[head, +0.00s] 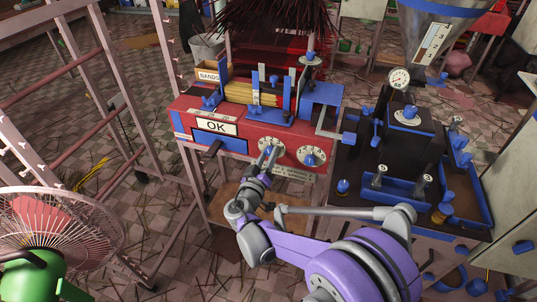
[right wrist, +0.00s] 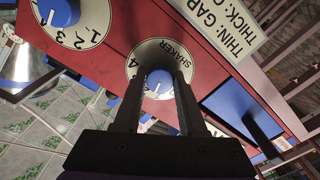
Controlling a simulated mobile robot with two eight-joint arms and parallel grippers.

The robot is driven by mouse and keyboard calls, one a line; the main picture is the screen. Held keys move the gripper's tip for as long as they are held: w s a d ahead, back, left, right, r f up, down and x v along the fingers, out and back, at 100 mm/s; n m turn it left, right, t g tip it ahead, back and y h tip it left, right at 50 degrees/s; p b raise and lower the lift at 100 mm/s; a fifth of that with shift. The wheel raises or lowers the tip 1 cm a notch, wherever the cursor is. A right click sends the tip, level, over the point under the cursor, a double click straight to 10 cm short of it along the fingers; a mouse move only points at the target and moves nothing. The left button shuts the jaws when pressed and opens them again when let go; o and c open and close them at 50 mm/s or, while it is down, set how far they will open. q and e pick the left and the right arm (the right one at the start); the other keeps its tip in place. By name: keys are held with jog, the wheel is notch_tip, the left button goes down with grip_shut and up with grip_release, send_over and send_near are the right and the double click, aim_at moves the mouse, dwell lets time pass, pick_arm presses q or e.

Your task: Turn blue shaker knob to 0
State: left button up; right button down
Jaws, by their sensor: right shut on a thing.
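The blue shaker knob (right wrist: 160,80) sits at the middle of a white dial (right wrist: 148,54) marked SHAKER, on the front of a red machine (head: 249,143). My right gripper (head: 269,151) reaches this dial from below. In the right wrist view its two dark fingers are shut on the blue knob, one on each side. A pale mark shows on the knob, but the fingers cover much of the lower dial, so I cannot tell which number it points to. My left gripper is not in view.
A second dial with a blue knob (head: 312,155) is close on the right. An OK sign (head: 216,127) and a blue-framed panel with a dark handle are on the left. A dark bench (head: 356,168) with blue fittings stands at right, a fan (head: 60,232) at lower left.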

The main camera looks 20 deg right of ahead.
jog(key=n+p, duration=0.1)
jog(key=n, duration=1)
dwell(0.5)
jog(key=shift+c, duration=2.3)
grip_release()
jog(key=p+v, duration=0.1)
jog(key=v, duration=1)
jog(key=shift+d, duration=0.1)
